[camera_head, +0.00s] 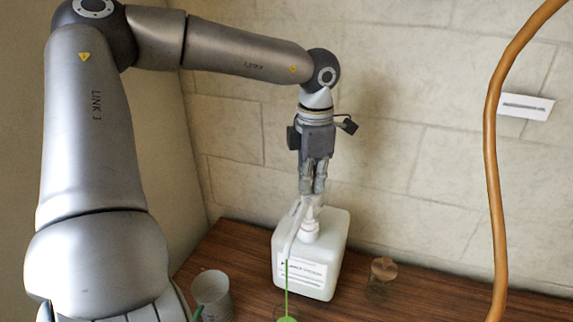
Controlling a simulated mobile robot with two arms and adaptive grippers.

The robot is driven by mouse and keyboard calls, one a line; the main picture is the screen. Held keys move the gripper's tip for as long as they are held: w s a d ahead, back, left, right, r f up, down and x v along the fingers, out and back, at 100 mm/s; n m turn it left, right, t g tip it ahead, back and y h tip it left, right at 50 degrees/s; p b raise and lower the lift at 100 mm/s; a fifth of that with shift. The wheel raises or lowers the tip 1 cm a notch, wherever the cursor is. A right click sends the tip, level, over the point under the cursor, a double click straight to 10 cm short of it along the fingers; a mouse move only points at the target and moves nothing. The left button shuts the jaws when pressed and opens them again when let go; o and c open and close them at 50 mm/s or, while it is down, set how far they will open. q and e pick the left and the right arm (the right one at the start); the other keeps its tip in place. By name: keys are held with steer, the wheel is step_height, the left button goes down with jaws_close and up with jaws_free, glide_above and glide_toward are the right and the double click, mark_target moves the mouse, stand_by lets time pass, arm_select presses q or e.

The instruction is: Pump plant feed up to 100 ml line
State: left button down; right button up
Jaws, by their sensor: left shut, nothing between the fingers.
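A white plant feed bottle (306,276) with a printed label stands upright on the wooden table, with a white pump head (309,226) on top. My left gripper (311,190) points straight down with its fingers shut and empty, right at the top of the pump. The fingers hide part of the pump head. A thin green stream (287,278) runs down from the spout in front of the bottle. It falls into a container holding green liquid (287,319), cut off by the bottom edge, so its level and lines cannot be read. My right gripper is not in view.
A grey-white cup (212,292) stands left of the bottle on the wooden table (232,250). A small glass jar with a cork-like lid (381,277) stands to the right. An orange-brown hose (492,150) hangs at the right. A stone wall is close behind.

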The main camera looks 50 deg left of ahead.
arm_select(q)
steer(key=shift+f+b, duration=0.55)
steer(key=shift+f, duration=0.2)
steer(key=shift+r+p, duration=0.85)
steer(key=shift+r, duration=0.5)
steer(key=shift+r+p, duration=1.6)
steer(key=shift+r, duration=0.95)
